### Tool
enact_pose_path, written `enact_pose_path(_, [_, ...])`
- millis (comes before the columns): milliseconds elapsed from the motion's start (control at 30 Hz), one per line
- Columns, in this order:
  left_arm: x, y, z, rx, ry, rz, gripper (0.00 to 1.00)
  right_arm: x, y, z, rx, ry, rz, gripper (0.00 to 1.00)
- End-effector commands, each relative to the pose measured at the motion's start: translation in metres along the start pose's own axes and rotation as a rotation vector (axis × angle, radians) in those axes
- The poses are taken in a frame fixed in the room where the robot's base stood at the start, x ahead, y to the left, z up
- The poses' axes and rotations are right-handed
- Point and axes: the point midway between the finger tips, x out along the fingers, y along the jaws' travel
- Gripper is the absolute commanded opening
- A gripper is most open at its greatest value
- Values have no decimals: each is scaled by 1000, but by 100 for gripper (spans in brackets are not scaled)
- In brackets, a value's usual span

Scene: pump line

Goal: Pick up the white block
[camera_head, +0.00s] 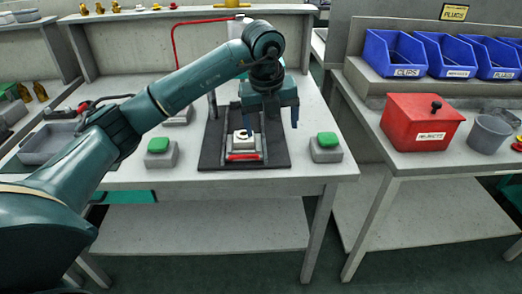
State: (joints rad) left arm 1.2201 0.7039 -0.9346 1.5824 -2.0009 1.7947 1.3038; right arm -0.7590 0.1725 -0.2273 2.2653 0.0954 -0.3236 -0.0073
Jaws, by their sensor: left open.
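The white block (238,144) sits in a small holder with a red strip at its front, on a dark base plate (211,147) in the middle of the bench. Something small and dark shows on or just above its top. My left gripper (271,124) is open and points down over the plate, above and to the right of the block. Its left finger is in line with the block's right side; I cannot tell whether they touch. My right gripper is not in view.
Grey boxes with green buttons (159,145) (327,141) flank the plate. A red pipe (174,45) rises behind. On the right bench stand a red lidded box (410,132), a grey cup (489,134) and blue bins (396,54). A grey tray (47,144) lies at left.

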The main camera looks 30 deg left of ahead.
Motion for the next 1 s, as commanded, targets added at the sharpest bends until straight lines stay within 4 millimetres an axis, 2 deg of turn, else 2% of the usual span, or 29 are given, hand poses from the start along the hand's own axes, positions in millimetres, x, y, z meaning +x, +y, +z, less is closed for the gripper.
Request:
enact_pose_path(33, [-7,17,20,-66,-82,65,84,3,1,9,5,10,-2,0])
enact_pose_path(100, [-22,35,38,-140,-159,134,84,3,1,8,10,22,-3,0])
enact_pose_path(200, [-34,50,50,-204,-218,186,84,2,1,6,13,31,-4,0])
enact_pose_path(267, [-33,54,54,-220,-230,200,84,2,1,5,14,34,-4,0])
enact_pose_path(600, [23,67,65,-219,-229,202,84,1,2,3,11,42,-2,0])
enact_pose_path(867, [42,71,69,-218,-229,199,84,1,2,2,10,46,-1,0])
enact_pose_path(1000, [63,76,70,-218,-227,201,84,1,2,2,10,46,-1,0])
